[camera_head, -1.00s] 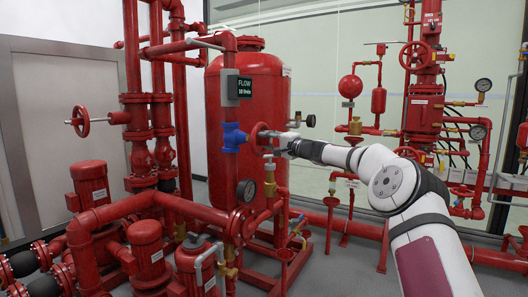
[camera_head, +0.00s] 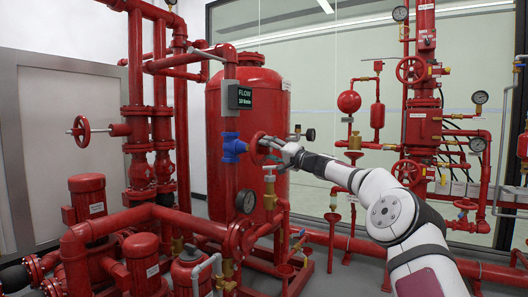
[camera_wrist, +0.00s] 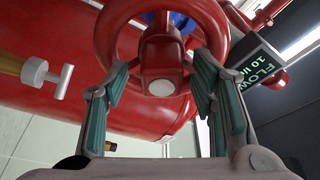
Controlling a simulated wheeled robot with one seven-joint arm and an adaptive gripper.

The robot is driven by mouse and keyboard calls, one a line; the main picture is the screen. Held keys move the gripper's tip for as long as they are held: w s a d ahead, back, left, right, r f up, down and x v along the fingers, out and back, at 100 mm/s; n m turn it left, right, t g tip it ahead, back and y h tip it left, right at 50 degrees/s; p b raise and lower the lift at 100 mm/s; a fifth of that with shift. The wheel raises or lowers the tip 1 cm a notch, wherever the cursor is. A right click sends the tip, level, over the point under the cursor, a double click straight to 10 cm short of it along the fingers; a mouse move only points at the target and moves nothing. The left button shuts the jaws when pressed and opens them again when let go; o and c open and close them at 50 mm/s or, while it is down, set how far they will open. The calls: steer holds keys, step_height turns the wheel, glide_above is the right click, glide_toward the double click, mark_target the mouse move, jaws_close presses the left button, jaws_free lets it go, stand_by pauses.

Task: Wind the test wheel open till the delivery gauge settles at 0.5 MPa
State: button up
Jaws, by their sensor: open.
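The red test wheel (camera_head: 259,147) sits to the right of a blue valve body (camera_head: 233,147), in front of the red tank. In the wrist view the wheel's rim (camera_wrist: 110,24) arches around a red hub (camera_wrist: 162,50) with a pale round end. My gripper (camera_wrist: 160,92) is open, its teal-padded fingers on either side of the hub, near the lower rim. I cannot tell whether they touch it. In the head view my gripper (camera_head: 276,157) is at the wheel. A dark gauge (camera_head: 246,201) stands below the blue valve; its reading is too small to tell.
A flow display (camera_head: 240,95) hangs above the blue valve and seems to read 10. Another gauge (camera_head: 310,134) is just right of the wheel. A brass fitting with a pale T-handle (camera_wrist: 47,77) lies left of my fingers. Red pipes and pumps crowd below.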

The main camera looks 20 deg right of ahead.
steer(key=s+d, duration=0.4)
steer(key=shift+s, duration=0.2)
steer(key=shift+d, duration=0.1)
